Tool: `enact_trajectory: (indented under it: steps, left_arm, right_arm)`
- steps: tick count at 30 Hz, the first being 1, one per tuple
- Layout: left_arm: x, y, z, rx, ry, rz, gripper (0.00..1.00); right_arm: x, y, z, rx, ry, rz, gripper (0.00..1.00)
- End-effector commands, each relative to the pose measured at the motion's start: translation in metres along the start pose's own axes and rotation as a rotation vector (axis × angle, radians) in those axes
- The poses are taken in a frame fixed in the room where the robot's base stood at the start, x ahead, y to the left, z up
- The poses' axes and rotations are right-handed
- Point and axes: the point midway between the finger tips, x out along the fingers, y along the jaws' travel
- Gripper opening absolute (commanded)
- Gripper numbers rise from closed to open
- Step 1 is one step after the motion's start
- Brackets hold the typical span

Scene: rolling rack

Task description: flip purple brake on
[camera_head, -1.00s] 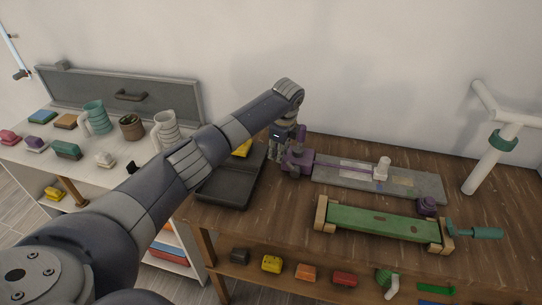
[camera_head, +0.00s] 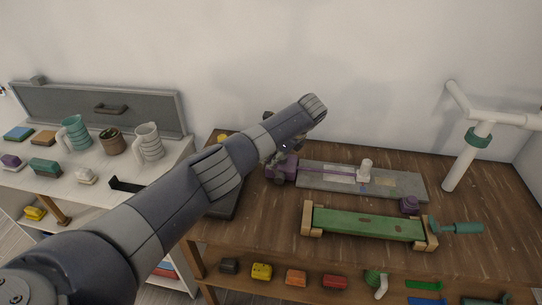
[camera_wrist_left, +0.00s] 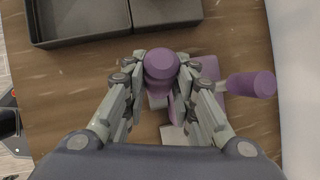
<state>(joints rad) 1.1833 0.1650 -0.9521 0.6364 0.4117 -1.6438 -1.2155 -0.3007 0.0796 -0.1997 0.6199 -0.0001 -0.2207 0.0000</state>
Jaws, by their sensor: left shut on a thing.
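A purple brake device (camera_head: 284,170) sits at the left end of a grey plate (camera_head: 402,184) on the wooden bench. A thin purple strip runs along the plate towards a white upright piece. In the left wrist view, my left gripper (camera_wrist_left: 161,72) is shut on a round-topped purple brake knob (camera_wrist_left: 161,64), with one finger on each side. A second purple cylinder (camera_wrist_left: 254,84) sticks out to the right of the fingers. In the head view the gripper is mostly hidden behind my wrist, just above the device. My right gripper is not in view.
A black tray (camera_wrist_left: 80,20) lies beside the device, mostly behind my arm in the head view. A green board in wooden blocks (camera_head: 365,224) lies in front of the plate. A white T-shaped stand (camera_head: 470,150) is at right. Mugs stand on the white shelf.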

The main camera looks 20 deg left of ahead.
Motion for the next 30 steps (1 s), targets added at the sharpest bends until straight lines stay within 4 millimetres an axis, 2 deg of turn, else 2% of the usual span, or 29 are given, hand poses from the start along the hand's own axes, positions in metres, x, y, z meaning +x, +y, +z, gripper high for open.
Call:
enact_trajectory:
  steps: [4, 5, 6, 7, 16, 20, 23, 30]
  left_arm:
    - [0.0, 0.0, 0.001, 0.002, -0.003, -0.002, 0.0]
    - [0.0, 0.0, 0.001, 0.002, -0.002, -0.002, 0.32]
    - [0.0, 0.0, 0.0, 0.002, -0.002, -0.002, 0.41]
    - [0.0, 0.0, 0.0, 0.002, -0.002, -0.002, 0.46]
    - [0.0, 0.0, 0.0, 0.001, 0.0, -0.001, 0.46]
    - [-0.007, -0.001, -0.001, 0.002, 0.002, -0.003, 0.46]
    - [-0.022, -0.001, -0.001, 0.002, 0.002, -0.005, 0.46]
    - [-0.074, -0.001, -0.001, 0.003, 0.002, -0.005, 0.46]
  right_arm:
    - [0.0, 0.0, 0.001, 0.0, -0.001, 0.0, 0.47]
    - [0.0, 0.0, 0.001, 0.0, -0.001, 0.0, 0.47]
    - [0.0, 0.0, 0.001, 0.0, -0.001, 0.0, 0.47]
    - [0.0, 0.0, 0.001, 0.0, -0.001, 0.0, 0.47]
    - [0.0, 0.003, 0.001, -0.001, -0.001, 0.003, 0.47]
    - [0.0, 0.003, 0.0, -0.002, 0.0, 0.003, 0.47]
    - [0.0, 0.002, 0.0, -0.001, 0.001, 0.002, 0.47]
    - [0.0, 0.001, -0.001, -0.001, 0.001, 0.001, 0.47]
